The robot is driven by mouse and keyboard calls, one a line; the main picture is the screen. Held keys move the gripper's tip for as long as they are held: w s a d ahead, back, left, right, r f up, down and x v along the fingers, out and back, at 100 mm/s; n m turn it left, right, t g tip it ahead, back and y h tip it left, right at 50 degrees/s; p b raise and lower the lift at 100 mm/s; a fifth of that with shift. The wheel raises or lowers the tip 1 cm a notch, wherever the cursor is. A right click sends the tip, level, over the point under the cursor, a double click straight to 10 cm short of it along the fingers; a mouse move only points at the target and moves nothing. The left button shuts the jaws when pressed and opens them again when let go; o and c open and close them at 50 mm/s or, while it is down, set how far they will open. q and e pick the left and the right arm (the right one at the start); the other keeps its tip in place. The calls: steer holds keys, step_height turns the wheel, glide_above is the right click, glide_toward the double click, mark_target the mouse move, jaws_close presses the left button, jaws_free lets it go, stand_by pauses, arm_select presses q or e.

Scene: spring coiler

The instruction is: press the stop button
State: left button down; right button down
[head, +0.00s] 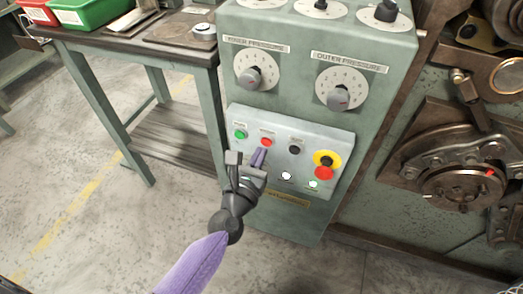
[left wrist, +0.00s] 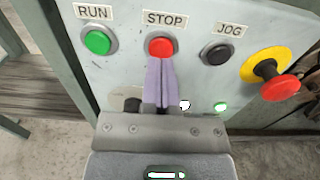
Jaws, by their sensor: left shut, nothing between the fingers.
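The stop button (head: 266,142) is a small red round button on the sloped grey control panel of the green machine. In the left wrist view the red stop button (left wrist: 161,47) sits under a label reading STOP. My left gripper (head: 259,155) is shut and empty, with its purple fingertips just below the button in the head view. In the left wrist view the closed fingertips (left wrist: 160,62) overlap the button's lower edge. I cannot tell whether they touch it. My right gripper is not in view.
A green RUN button (left wrist: 97,41) is left of the stop button and a black JOG button (left wrist: 215,53) is right of it. A red emergency knob (head: 323,173) on a yellow disc sticks out further right. A workbench (head: 140,35) stands to the left.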

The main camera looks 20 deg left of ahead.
arm_select(q)
steer(key=shift+w, duration=0.75)
